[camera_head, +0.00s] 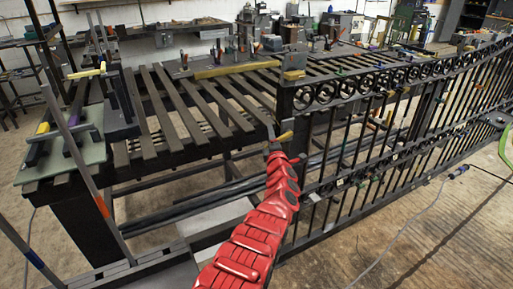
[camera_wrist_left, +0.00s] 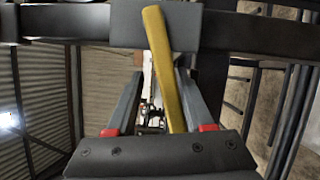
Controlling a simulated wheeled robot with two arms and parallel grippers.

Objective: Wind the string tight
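A yellow handle (camera_head: 285,136) sticks out from the corner post of the black scroll gate (camera_head: 345,92). In the left wrist view the yellow handle (camera_wrist_left: 164,70) slants down from a grey plate (camera_wrist_left: 155,24) on a dark beam. My left gripper (camera_head: 272,136), on the red arm, is at this handle. Its two grey fingers (camera_wrist_left: 157,82) stand apart, with the handle in line with the gap, nearer the right finger. I cannot tell whether they touch it. I cannot make out a string. My right gripper is not in view.
A slatted black workbench (camera_head: 190,105) stands left of the gate, with clamps and a yellow bar (camera_head: 235,69) on it. A green board (camera_head: 75,160) with tools lies at its left end. A grey cable (camera_head: 405,228) runs over the open wooden floor (camera_head: 450,240) at right.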

